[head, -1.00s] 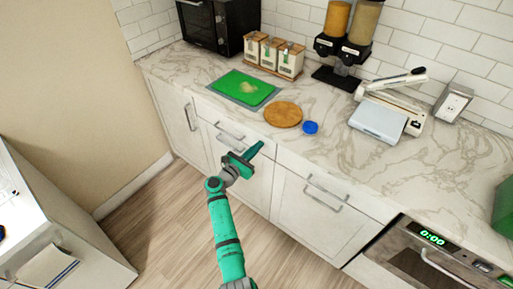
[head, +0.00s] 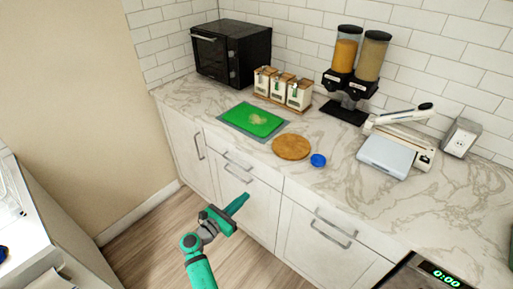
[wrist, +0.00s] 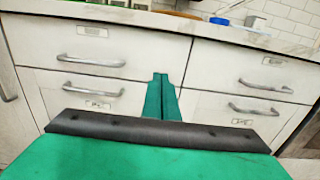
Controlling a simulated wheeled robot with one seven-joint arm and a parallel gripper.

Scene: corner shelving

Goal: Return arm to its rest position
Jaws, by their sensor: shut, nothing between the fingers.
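My gripper (head: 238,203) is green with a dark base, in front of the white drawers and below the counter edge in the head view. Its fingers are together and hold nothing. In the wrist view my gripper (wrist: 160,80) points at the drawer fronts, with its two fingers side by side. My arm is in the lower middle of the head view, and most of it is out of the picture.
The marble counter (head: 245,151) holds a green cutting board (head: 252,119), a round wooden board (head: 291,147), a blue lid (head: 318,160) and a slicer-like device (head: 385,157). Drawers with handles (head: 238,174) face my gripper. A white unit (head: 50,235) stands at left. Wooden floor lies between.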

